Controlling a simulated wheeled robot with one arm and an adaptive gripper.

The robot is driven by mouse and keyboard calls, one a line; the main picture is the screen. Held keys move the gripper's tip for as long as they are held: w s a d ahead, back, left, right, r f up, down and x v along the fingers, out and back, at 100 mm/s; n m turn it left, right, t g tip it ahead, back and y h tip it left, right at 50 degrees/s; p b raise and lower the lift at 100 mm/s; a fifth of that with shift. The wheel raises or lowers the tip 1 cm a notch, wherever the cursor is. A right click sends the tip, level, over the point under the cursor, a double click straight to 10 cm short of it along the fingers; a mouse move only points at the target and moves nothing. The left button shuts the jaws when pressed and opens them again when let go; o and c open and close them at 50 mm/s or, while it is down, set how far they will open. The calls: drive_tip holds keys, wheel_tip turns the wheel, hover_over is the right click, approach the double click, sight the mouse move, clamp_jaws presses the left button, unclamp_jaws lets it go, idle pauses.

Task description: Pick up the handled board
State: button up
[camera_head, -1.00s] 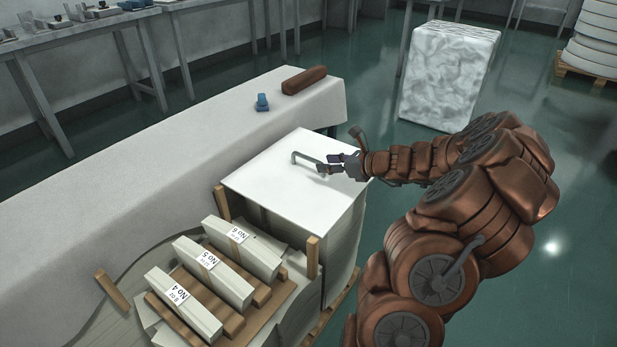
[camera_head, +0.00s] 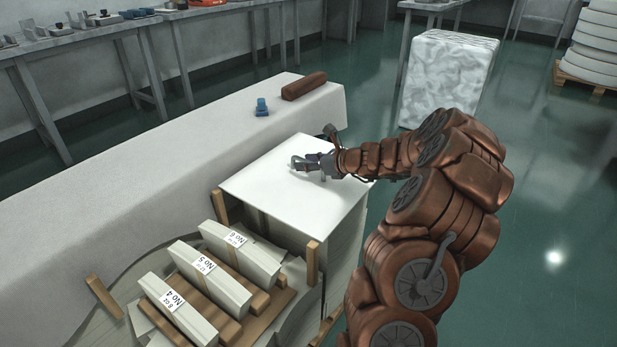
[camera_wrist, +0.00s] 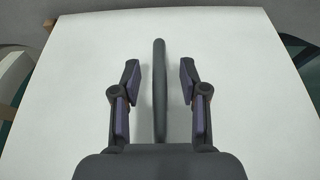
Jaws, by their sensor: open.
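The handled board is the white top (camera_head: 270,185) of the block beside the long bench, with a grey bar handle (camera_head: 297,161) standing up from it. In the wrist view the white board (camera_wrist: 235,60) fills most of the picture and its dark handle (camera_wrist: 159,85) runs up the middle. My gripper (camera_head: 308,164) is open at the handle. In the wrist view my gripper (camera_wrist: 159,80) has one finger on each side of the handle, with a gap on both sides. I cannot tell how deep the fingers sit along the handle.
A long pale bench (camera_head: 130,165) runs behind the board, with a blue object (camera_head: 262,107) and a brown roll (camera_head: 304,86) on it. Labelled blocks (camera_head: 205,270) lie in front left, between wooden posts (camera_head: 313,262). A wrapped white stack (camera_head: 448,78) stands behind on the floor.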

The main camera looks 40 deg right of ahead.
clamp_jaws()
idle(0.6)
